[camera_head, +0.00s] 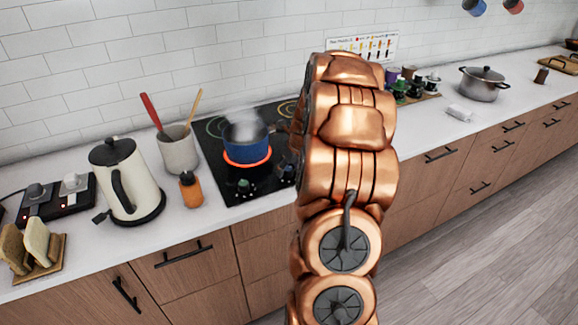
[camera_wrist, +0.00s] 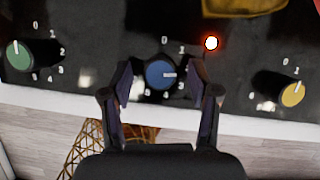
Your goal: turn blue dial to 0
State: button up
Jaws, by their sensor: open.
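The blue dial (camera_wrist: 161,74) is on the black stove panel in the wrist view, with its white mark pointing right. Beside it the digits 0 and 1 show above and 3 and 4 below; the place right of the mark has no clear digit. My gripper (camera_wrist: 162,82) is open, with one finger on each side of the dial and a gap showing to each. A red-orange light (camera_wrist: 211,43) glows up and right of the dial.
A green dial (camera_wrist: 18,55) lies left and a yellow dial (camera_wrist: 292,94) right on the panel. In the head view a steaming blue pot (camera_head: 246,146) stands on a glowing burner. An orange bottle (camera_head: 190,190) and a kettle (camera_head: 126,182) stand left of the stove (camera_head: 222,172).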

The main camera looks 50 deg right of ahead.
jog(key=shift+c, duration=0.3)
jog(key=c, duration=1.1)
jog(key=shift+f+n, duration=0.1)
jog(key=shift+n, duration=0.2)
jog(key=n+y+b, duration=0.1)
jog(key=n+b, duration=0.1)
jog(key=n, duration=0.1)
jog(key=shift+d+f, duration=0.1)
jog(key=n+y+b, duration=0.1)
jog(key=n+y, duration=0.1)
jog(key=n, duration=0.2)
jog(key=shift+w+d+b, duration=0.1)
jog(key=shift+b, duration=0.3)
jog(key=n, duration=0.2)
jog(key=n+g+y+b, duration=0.1)
jog(key=n, duration=0.1)
jog(key=shift+g, duration=0.3)
jog(key=shift+n+g+y+b, duration=0.5)
jog(key=shift+n+g+b, duration=0.3)
jog(key=shift+n, duration=1.4)
